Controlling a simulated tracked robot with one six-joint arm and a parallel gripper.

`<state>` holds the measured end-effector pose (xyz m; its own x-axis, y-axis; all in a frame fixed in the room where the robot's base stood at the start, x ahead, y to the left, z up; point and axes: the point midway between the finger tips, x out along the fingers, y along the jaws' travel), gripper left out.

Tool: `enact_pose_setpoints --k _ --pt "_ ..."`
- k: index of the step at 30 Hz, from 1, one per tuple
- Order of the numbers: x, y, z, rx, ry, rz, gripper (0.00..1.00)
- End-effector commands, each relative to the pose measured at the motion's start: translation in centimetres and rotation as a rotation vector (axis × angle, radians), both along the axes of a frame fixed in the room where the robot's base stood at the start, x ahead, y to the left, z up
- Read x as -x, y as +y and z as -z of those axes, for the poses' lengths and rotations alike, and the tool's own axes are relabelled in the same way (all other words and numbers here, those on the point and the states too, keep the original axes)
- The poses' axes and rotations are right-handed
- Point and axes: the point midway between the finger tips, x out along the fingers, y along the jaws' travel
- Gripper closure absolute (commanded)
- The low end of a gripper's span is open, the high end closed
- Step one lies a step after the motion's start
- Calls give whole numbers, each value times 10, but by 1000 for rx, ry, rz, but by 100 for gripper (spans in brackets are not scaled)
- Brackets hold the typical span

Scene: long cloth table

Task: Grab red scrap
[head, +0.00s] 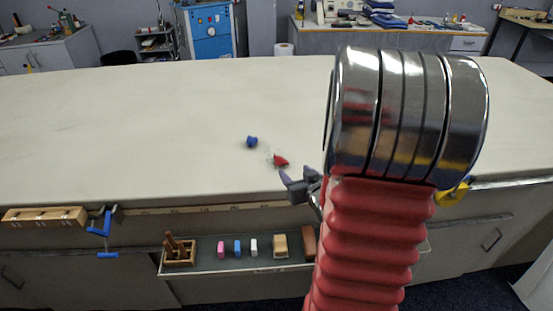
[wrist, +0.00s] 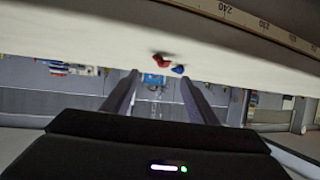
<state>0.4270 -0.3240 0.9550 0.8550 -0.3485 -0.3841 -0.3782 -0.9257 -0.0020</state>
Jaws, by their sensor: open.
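The red scrap (head: 280,160) lies on the pale cloth table (head: 120,120), a little back from its front edge. In the wrist view the red scrap (wrist: 161,63) shows just beyond the fingertips, between their lines. A blue scrap (head: 252,141) lies behind and left of it; it also shows in the wrist view (wrist: 178,69). My gripper (head: 298,184) is open and empty at the table's front edge, in front of the red scrap and slightly right, apart from it. My arm hides part of the gripper in the head view.
A shelf (head: 209,262) below the front edge holds a wooden holder (head: 180,252), a pink block (head: 221,249) and several other blocks. A blue clamp (head: 103,225) and wooden box (head: 44,216) are at the left edge, a yellow item (head: 452,195) at right. The tabletop's left is clear.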

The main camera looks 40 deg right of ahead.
Motion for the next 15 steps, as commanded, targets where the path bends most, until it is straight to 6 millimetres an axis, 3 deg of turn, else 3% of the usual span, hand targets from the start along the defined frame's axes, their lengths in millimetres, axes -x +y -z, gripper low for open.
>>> enact_pose_setpoints --k 15 --pt "-11 -3 5 2 0 -2 47"
